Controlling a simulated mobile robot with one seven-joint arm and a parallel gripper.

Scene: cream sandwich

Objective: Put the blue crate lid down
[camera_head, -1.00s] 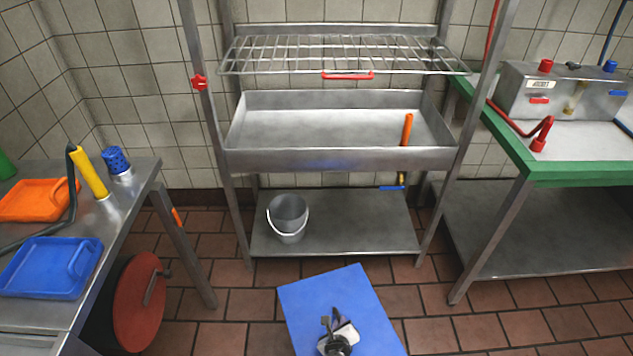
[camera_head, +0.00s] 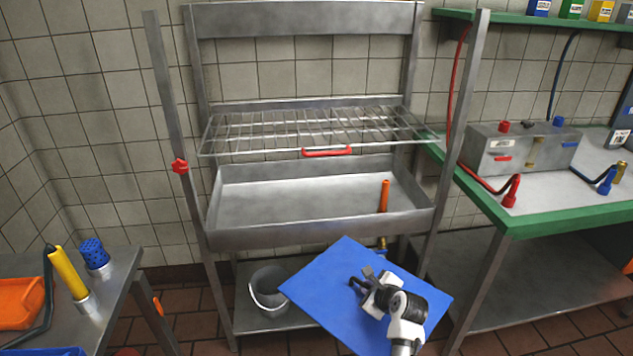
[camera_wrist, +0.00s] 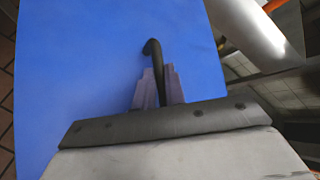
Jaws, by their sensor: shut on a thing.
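The blue crate lid (camera_head: 330,288) is a flat blue sheet with a dark handle (camera_wrist: 153,62). In the head view it is held up in front of the steel rack, below the deep tray, and looks tilted. My gripper (camera_head: 364,280) is shut on the dark handle on the lid's face. The wrist view shows the lid (camera_wrist: 95,60) filling the left and middle, with my gripper (camera_wrist: 158,88) closed around the handle. The lid hides part of the lower shelf and the rack's front.
The rack has a wire shelf (camera_head: 320,128) with a red handle, a deep steel tray (camera_head: 290,205) holding an orange-handled thing (camera_head: 384,196), and a lower shelf with a bucket (camera_head: 268,290). A steel table (camera_head: 112,285) stands left, a green-edged counter (camera_head: 560,222) right.

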